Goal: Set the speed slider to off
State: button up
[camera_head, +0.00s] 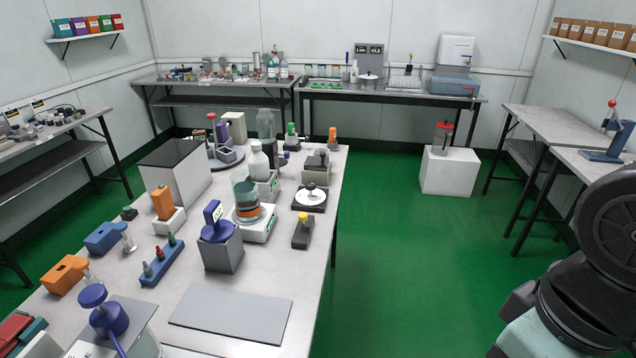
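I cannot tell for sure which thing is the speed slider; no label for it can be read from here. A small dark device with a yellow knob (303,218) lies near the right edge of the central table (335,190). A blue block with several small upright pegs (162,261) lies on the left part of the same table. A grey box with a blue top (222,252) stands between them. Parts of my arm fill the lower right of the view, over the green floor and apart from the table. My gripper's fingers do not show.
A flat grey plate (231,317) lies at the table's near end. A white round-topped device (311,197) sits beyond the yellow knob. Green floor (410,270) is clear right of the table.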

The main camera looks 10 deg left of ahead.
aim_at(303, 217)
jog(key=i+u, duration=0.1)
jog(key=i, duration=0.95)
jog(key=i+l+u, duration=0.1)
jog(key=u, duration=0.6)
